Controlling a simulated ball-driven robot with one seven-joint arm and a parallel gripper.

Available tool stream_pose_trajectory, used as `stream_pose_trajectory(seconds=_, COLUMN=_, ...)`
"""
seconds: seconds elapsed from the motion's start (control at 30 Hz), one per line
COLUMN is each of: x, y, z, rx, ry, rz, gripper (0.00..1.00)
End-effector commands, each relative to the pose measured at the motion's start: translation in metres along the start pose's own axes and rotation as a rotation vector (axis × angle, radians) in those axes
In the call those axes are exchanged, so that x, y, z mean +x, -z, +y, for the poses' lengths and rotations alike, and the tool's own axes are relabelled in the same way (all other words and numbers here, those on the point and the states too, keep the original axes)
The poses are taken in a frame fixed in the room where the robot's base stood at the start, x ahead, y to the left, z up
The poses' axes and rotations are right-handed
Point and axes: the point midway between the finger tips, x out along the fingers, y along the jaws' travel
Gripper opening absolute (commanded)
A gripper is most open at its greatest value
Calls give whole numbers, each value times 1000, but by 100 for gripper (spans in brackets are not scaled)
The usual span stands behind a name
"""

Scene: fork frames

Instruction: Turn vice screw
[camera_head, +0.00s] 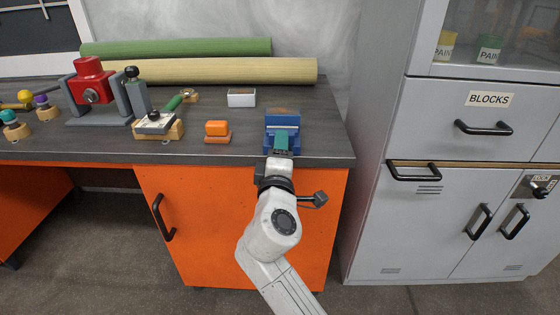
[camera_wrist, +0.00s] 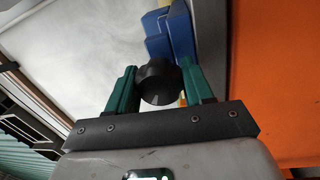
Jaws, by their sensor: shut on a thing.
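A small blue vice (camera_head: 282,119) stands at the right front edge of the dark workbench (camera_head: 246,149). In the wrist view the blue vice (camera_wrist: 170,35) shows beyond my fingers. A black round screw knob (camera_wrist: 160,84) sits between the green fingers of my gripper (camera_wrist: 161,78), which is shut on it. In the head view my gripper (camera_head: 282,143) reaches up to the front of the vice, and its fingers hide the screw. The screw's shaft and thread cannot be seen.
Left of the vice are an orange block (camera_head: 217,130), a white box (camera_head: 241,98), a lever board (camera_head: 158,125) and a red and grey device (camera_head: 92,85). Green and yellow rolls (camera_head: 200,70) lie at the back. A grey cabinet (camera_head: 440,232) stands close on the right.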

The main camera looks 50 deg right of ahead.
Motion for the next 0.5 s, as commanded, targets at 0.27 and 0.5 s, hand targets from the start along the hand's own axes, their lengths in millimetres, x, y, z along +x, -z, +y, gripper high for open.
stream_pose_trajectory(seconds=0.27, x=-1, y=2, z=-5, rx=264, ry=4, rz=-24, gripper=21)
stream_pose_trajectory(seconds=0.5, x=-1, y=2, z=-3, rx=478, ry=6, rz=-47, gripper=21)
